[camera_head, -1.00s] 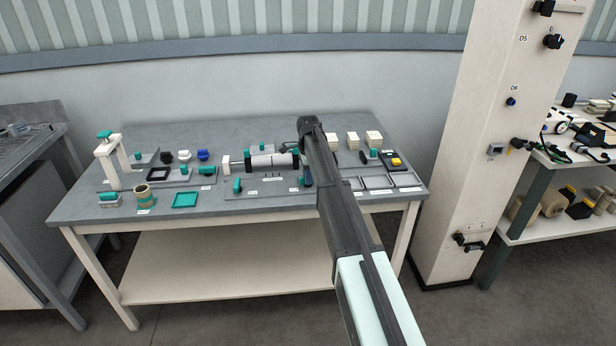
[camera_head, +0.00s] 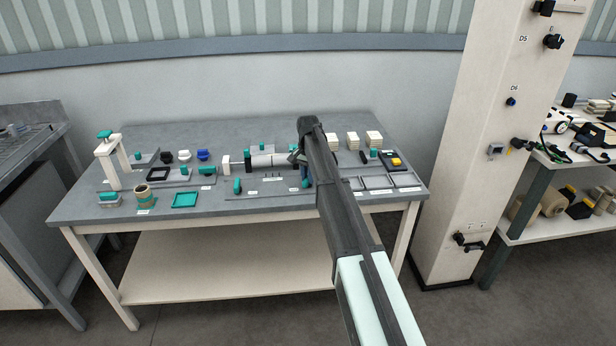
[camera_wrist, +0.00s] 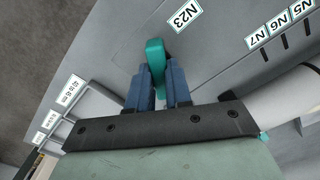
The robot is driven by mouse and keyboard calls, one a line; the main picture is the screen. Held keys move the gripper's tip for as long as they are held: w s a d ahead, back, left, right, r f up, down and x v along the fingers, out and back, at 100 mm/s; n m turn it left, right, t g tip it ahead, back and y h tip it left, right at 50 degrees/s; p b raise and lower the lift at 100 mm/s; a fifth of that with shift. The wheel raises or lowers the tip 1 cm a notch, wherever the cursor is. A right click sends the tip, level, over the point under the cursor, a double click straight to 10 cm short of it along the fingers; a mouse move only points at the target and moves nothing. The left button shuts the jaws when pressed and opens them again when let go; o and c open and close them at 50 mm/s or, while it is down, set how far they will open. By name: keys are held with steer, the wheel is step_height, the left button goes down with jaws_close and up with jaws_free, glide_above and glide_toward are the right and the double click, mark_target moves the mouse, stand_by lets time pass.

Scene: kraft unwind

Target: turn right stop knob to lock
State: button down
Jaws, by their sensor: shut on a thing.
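The knob's lower part is hidden between the fingers. In the head view my gripper (camera_head: 306,183) is at the right end of the grey rail on the table, and my arm mostly hides the knob. Which mark the knob points to cannot be told.
A white and teal roller (camera_head: 268,160) lies just behind the rail. Another teal knob (camera_head: 237,186) stands at the rail's left. Grey trays (camera_head: 376,183) lie to the right, with pale block stacks (camera_head: 374,139) behind.

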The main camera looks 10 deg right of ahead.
steer(key=n, duration=0.5)
steer(key=shift+n, duration=0.3)
stand_by(0.5)
steer(key=c, duration=1)
jaws_free()
steer(key=shift+c, duration=0.2)
steer(key=shift+r, duration=0.1)
step_height(320, 180, up, 14)
steer(key=shift+f, duration=0.2)
